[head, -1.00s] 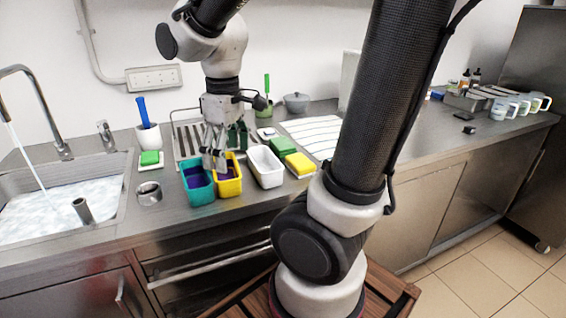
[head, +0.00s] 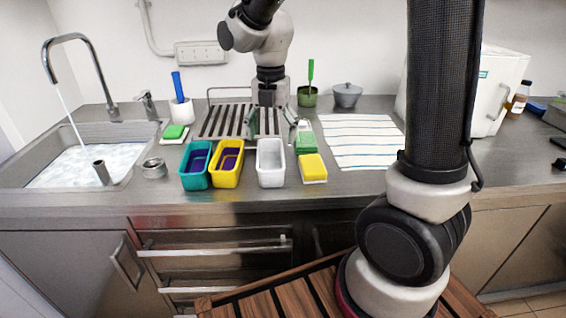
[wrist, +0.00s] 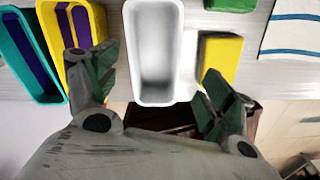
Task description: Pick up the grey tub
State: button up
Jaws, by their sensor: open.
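The grey tub (head: 271,178) is a pale, whitish-grey rectangular container standing upright on the counter, between a yellow tub and a yellow sponge. It looks empty. My gripper (head: 271,126) is open, with its fingers spread, and appears above the tub's far part in the head view. In the wrist view the tub (wrist: 153,45) lies between the two fingers of my gripper (wrist: 158,78), one to each side, with a gap to each. Nothing is held. Whether the fingertips are below the tub's rim, I cannot tell.
The yellow tub (head: 227,178) and a teal tub (head: 194,180) with purple insides stand to the left. The yellow sponge (head: 313,167) is close on the right. A drying rack (head: 215,122) is behind; a striped cloth (head: 360,142) lies right. The sink (head: 40,180) is far left.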

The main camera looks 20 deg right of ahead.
aim_at(270, 158)
jog(key=f+n, duration=0.1)
jog(key=f, duration=0.1)
jog(key=f+n, duration=0.1)
jog(key=f, duration=0.2)
jog(key=f+n, duration=0.1)
jog(key=f, duration=0.1)
jog(key=shift+a+f, duration=0.4)
jog(key=shift+c, duration=0.5)
jog(key=c, duration=1)
